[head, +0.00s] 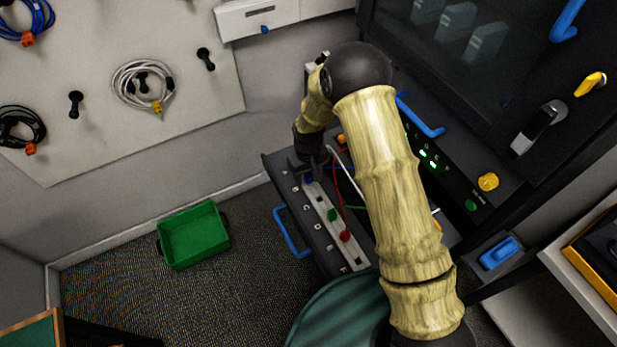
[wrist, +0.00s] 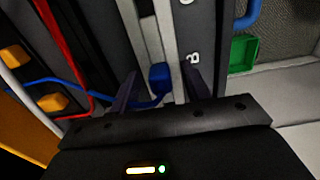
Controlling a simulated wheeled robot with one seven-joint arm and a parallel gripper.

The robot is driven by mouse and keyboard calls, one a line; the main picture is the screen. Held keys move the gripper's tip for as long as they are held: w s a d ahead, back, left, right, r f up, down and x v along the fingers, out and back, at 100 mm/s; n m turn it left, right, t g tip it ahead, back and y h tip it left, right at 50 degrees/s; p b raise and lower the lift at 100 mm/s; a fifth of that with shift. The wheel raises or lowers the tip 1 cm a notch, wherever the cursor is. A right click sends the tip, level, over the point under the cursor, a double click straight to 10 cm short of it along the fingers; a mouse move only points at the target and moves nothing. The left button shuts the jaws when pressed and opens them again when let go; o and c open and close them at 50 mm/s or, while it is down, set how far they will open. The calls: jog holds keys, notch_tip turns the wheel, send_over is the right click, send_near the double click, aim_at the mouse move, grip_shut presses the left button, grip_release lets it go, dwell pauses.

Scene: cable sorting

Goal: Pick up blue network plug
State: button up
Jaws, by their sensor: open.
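The blue network plug (wrist: 159,76) sits on a pale strip (wrist: 168,38) in the wrist view, with a blue cable running from it to the left. My gripper (wrist: 160,88) is open, with one dark finger on each side of the plug. I cannot tell whether either finger touches it. In the head view the blue plug (head: 308,178) shows as a small patch just below my gripper (head: 306,168), at the upper end of the strip. My arm hides part of the area to the right.
A green plug (head: 332,215) and a red plug (head: 345,236) sit further along the strip. Red and blue cables and orange blocks (wrist: 52,103) lie left of my gripper in the wrist view. A green bin (head: 193,236) stands on the floor. A blue handle (head: 290,233) juts from the drawer front.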

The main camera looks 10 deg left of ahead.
aim_at(308, 174)
grip_shut()
jog(key=shift+r, duration=0.15)
notch_tip(308, 174, up, 10)
jog(key=shift+f+b, duration=0.1)
jog(key=shift+b, duration=0.8)
notch_tip(308, 174, up, 4)
jog(key=p, duration=0.3)
jog(key=shift+f, duration=0.25)
dwell(0.6)
